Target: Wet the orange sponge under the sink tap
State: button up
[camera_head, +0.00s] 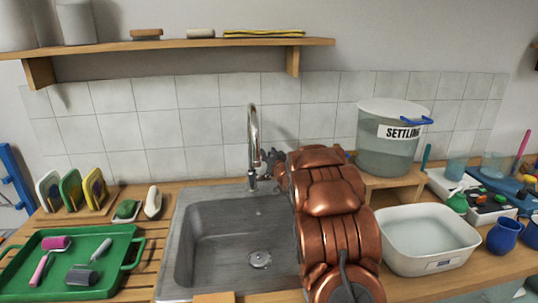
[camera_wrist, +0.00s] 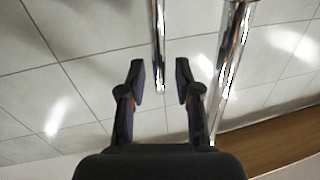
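The chrome tap (camera_head: 253,140) stands at the back of the grey metal sink (camera_head: 205,225). My gripper (camera_head: 271,159) is at the right of the tap, partly hidden by my copper-coloured arm. In the wrist view my gripper (camera_wrist: 160,80) is open, with its two dark fingers apart and no sponge between them. Two chrome lengths of the tap (camera_wrist: 230,70) show there; one lines up with the gap between the fingers, but I cannot tell its depth. I see no orange sponge in either view. White, green and yellow pads (camera_head: 94,188) stand in a rack at the left.
Right of my arm are a white basin (camera_head: 425,240) and a "SETTLING" bucket (camera_head: 385,155). A shelf (camera_head: 180,44) hangs above.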

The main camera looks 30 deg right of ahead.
grip_shut()
dwell(0.3)
jog(key=shift+s+a+f+b, duration=0.1)
jog(key=shift+s+f+b, duration=0.15)
jog(key=shift+b, duration=0.5)
jog(key=shift+s+a+t+b, duration=0.2)
jog(key=shift+t+b, duration=0.3)
jog(key=shift+b, duration=0.35)
jog(key=shift+s+r+t, duration=0.15)
jog(key=shift+r+t, duration=0.1)
jog(key=shift+t, duration=0.05)
jog(key=shift+o, duration=0.9)
grip_release()
